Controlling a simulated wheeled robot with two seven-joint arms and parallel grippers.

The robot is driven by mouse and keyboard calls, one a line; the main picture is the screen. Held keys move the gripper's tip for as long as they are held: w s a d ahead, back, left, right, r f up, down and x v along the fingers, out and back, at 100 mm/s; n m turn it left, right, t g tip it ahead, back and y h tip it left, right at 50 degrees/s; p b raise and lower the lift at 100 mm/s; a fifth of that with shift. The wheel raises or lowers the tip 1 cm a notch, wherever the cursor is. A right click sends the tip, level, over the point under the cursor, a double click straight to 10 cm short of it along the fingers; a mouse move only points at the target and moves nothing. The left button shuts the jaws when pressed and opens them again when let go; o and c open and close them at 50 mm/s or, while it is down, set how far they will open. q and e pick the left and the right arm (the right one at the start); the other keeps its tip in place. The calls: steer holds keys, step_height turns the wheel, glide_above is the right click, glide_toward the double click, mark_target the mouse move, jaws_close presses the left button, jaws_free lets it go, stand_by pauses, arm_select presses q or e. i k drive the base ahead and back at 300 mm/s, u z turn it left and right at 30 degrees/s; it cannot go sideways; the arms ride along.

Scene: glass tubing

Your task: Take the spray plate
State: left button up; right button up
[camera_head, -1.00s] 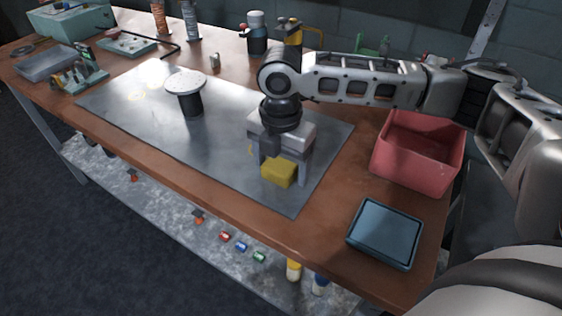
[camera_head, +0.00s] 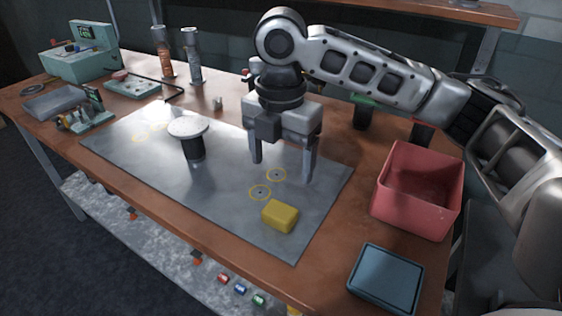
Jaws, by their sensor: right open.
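I cannot tell for certain which thing is the spray plate; a round, pale, speckled disc (camera_head: 188,127) sits flat on a short black post (camera_head: 193,148) on the grey metal sheet (camera_head: 225,205). My right gripper (camera_head: 283,172) points down to the right of the disc, its two fingers apart and nothing between them. A yellow block (camera_head: 280,216) lies on the sheet, nearer the front than the fingers and apart from them. My left gripper is out of view.
A red open bin (camera_head: 418,190) and a dark blue tray (camera_head: 386,277) sit at the right. Two bottles (camera_head: 193,57) (camera_head: 163,52), a teal machine (camera_head: 78,60) and a grey tray (camera_head: 57,103) stand at the back left. Yellow rings (camera_head: 260,192) mark the sheet.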

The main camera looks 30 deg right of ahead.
mark_target(190, 129)
steer(key=k, duration=1)
